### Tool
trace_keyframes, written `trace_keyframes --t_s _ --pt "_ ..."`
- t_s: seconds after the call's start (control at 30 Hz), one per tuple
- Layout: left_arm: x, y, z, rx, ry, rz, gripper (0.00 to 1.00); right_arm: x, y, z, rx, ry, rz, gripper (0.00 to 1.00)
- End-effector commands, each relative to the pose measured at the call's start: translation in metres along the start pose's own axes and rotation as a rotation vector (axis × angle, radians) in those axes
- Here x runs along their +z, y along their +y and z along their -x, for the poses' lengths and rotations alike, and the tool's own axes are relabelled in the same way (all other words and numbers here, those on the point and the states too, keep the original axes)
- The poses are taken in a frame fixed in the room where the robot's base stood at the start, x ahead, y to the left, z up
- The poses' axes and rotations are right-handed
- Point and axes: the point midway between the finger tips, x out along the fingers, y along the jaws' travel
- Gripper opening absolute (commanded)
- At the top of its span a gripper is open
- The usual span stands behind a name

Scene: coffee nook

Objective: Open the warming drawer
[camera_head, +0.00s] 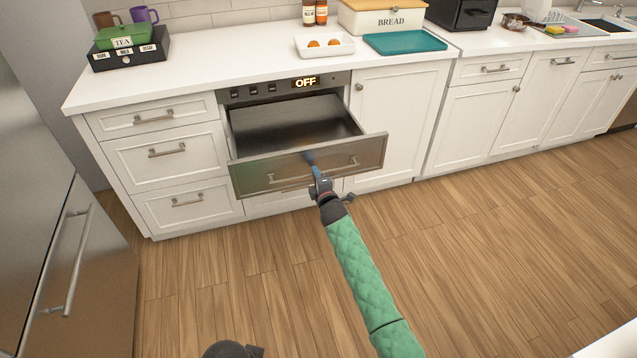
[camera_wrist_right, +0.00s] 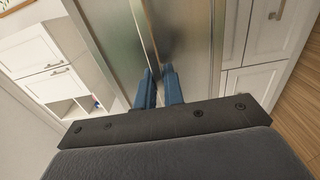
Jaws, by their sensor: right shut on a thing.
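The warming drawer (camera_head: 215,175) is pulled well out from the cabinet under the counter. Its inside (camera_head: 300,125) shows empty from the head view. A bar handle (camera_head: 290,179) runs along its metal front. My right gripper (camera_head: 309,160) is at the middle of that front, shut on the handle. In the right wrist view the blue fingers (camera_wrist_right: 160,88) close on the bar against the metal face. The grip itself is partly hidden by the fingers.
The control panel (camera_head: 285,88) above the drawer reads OFF. White drawers (camera_head: 168,152) stand to the left, a white cabinet door (camera_head: 395,120) to the right. A fridge (camera_head: 70,220) stands at far left. The wooden floor (camera_head: 470,260) is clear.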

Motion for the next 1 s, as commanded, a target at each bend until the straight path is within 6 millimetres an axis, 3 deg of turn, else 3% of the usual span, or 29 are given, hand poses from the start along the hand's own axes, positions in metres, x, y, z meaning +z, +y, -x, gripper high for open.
trace_keyframes --t_s 0.27,0.3,0.4,0.73,1.0 --pt "0.0 0.0 0.0 0.001 0.0 0.001 0.0 0.001 -0.001 0.0 -0.003 -0.001 0.0 0.0" --pt "0.001 0.0 0.0 0.001 -0.001 0.001 0.0 0.001 -0.001 0.0 -0.003 -0.001 0.0 0.16" --pt "0.001 0.0 0.0 0.001 -0.001 0.001 0.0 0.001 -0.001 0.0 -0.002 -0.001 0.0 0.32" --pt "0.002 0.0 -0.001 0.002 -0.002 0.003 0.0 0.001 -0.001 0.003 -0.002 -0.001 0.0 0.32" --pt "-0.001 0.006 -0.009 0.015 0.021 -0.003 0.0 0.001 -0.003 0.037 -0.002 0.0 0.002 0.32"
